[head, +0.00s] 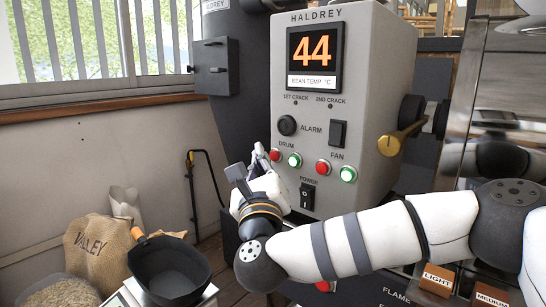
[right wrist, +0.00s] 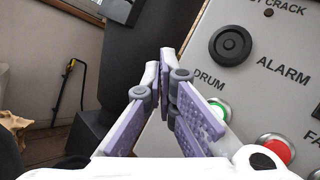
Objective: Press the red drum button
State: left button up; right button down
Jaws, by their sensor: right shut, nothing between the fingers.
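The red drum button (head: 275,155) is on the grey roaster panel (head: 375,80), left of the green drum button (head: 295,160), under the DRUM label. My right gripper (head: 260,150) is shut and empty, its fingertips just left of the red drum button in the head view. I cannot tell whether they touch the panel. In the right wrist view the gripper's purple-padded fingers (right wrist: 163,62) point at the panel's left edge, and the red drum button is hidden behind them. The green drum button shows there beside the right finger (right wrist: 221,107). My left gripper is not in view.
The red fan button (head: 323,167) and green fan button (head: 348,174) sit to the right. The black power switch (head: 307,197) is below and the round alarm knob (head: 287,125) above.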

jog(key=shift+w+d, duration=0.3)
jog(key=shift+w+d, duration=0.3)
dwell(1.1)
jog(key=shift+a, duration=0.1)
jog(key=shift+s+a, duration=0.5)
jog(key=shift+s, duration=0.1)
jog(key=s+a, duration=0.3)
jog(key=shift+s+a+p, duration=0.25)
jog(key=shift+p, duration=0.1)
dwell(0.4)
